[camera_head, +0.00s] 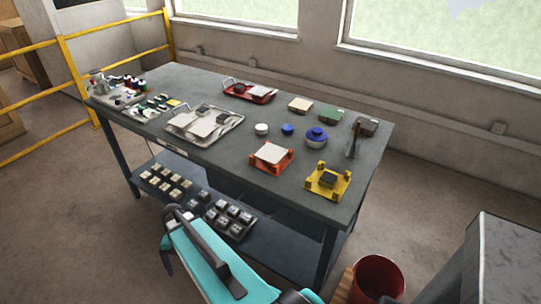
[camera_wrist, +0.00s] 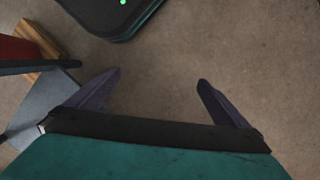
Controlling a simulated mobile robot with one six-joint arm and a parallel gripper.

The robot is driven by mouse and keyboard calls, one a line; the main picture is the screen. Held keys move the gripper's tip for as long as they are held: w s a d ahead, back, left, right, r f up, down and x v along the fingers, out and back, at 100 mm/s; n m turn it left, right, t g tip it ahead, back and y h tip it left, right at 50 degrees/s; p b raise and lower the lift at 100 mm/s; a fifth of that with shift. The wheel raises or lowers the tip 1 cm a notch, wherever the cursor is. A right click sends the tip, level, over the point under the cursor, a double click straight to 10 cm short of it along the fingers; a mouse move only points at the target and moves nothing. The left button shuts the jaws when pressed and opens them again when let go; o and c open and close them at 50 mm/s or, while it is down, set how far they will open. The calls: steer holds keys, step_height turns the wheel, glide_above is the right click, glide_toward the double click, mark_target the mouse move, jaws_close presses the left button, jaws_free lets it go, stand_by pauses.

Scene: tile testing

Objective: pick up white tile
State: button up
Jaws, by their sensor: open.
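Several pale tiles lie on the grey workbench (camera_head: 225,148) in the head view. One white tile (camera_head: 271,153) rests on an orange-red fixture (camera_head: 268,169) near the front edge. Other whitish tiles (camera_head: 198,127) lie in a metal tray (camera_head: 172,124) at left, and another (camera_head: 258,91) is in a red tray (camera_head: 236,92) at the back. A cream tile (camera_head: 300,103) lies on the bench behind. Which one is meant, I cannot tell. In the wrist view my gripper (camera_wrist: 160,77) is open and empty over bare floor, with no tile between its fingers.
A yellow fixture (camera_head: 328,188) holds a dark block at the front right. A blue round container (camera_head: 316,138), a green block (camera_head: 331,116) and a hammer-like tool (camera_head: 355,140) stand nearby. The lower shelf holds several small blocks. A red bucket (camera_head: 378,280) stands right of the bench.

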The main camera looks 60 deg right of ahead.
steer(key=w+d+r+m+t+b, duration=0.1)
steer(key=w+d+r+m+t, duration=0.15)
steer(key=d+r+m, duration=0.65)
steer(key=w+d+r+m+t, duration=0.2)
steer(key=w+d+r, duration=0.1)
steer(key=d+r, duration=1.25)
steer(key=s+d+r+m+t+h, duration=0.2)
steer(key=s+d+r+m, duration=1.2)
steer(key=s+d+r, duration=0.3)
steer(key=s+d, duration=0.3)
steer(key=shift+d+r, duration=0.15)
steer(key=shift+r, duration=0.1)
steer(key=shift+f, duration=0.15)
steer(key=p, duration=0.1)
glide_toward(272, 153)
steer(key=shift+x, duration=0.95)
steer(key=shift+p+x, duration=0.9)
steer(key=shift+x, duration=1.65)
